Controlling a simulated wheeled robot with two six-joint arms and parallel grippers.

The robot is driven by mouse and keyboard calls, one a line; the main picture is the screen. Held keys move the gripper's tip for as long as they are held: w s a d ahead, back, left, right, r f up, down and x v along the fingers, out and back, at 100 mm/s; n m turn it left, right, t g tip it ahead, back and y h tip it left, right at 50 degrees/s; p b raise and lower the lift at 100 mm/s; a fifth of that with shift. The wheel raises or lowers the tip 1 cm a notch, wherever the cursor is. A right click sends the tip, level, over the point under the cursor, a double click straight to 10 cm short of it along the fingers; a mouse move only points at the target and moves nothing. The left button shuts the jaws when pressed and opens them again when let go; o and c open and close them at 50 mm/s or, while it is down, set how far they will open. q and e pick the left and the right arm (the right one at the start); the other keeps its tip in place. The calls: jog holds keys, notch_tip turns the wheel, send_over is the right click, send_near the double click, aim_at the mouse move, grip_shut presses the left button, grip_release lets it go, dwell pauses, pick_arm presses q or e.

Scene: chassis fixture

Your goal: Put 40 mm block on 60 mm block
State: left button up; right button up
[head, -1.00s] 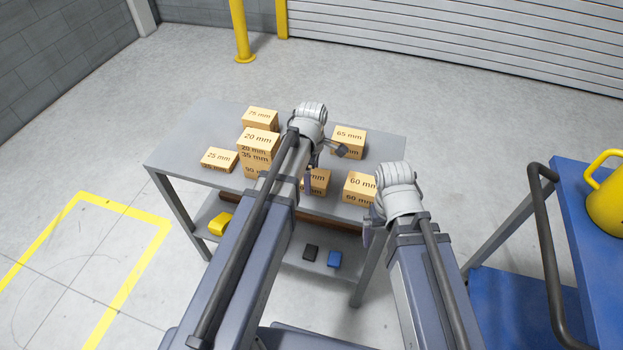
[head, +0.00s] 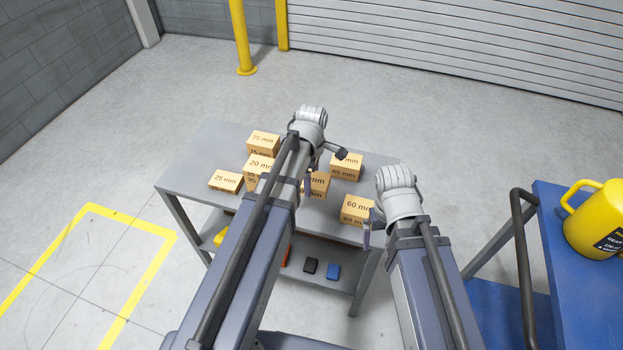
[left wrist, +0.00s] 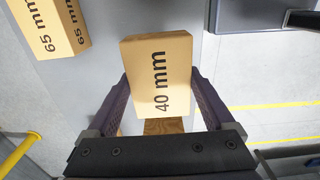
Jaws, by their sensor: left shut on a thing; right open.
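The tan 40 mm block (left wrist: 160,70) is between the fingers of my left gripper (left wrist: 160,95), which is shut on it. In the head view my left gripper (head: 322,172) holds this block (head: 319,186), partly hidden by my arm. The tan 60 mm block (head: 355,207) stands on the grey table, to the right of the held block and nearer the front edge. My right gripper (head: 367,234) is open and empty, close beside the right side of the 60 mm block; whether they touch cannot be told.
Other labelled blocks stand on the grey table (head: 205,152): 75 mm (head: 264,139), 20 mm (head: 259,165) on a stack, 25 mm (head: 225,180) and 65 mm (head: 347,163). The 65 mm block (left wrist: 48,25) is also near the held block in the wrist view. A blue cart (head: 585,290) stands right.

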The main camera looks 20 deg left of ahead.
pick_arm(q)
notch_tip(320, 180, up, 12)
jog(key=p, duration=1.2)
jog(key=shift+r, duration=0.25)
pick_arm(e)
notch_tip(320, 180, up, 13)
jog(key=shift+f, duration=0.2)
pick_arm(q)
jog(key=shift+f, duration=0.1)
pick_arm(e)
jog(key=shift+f, duration=0.15)
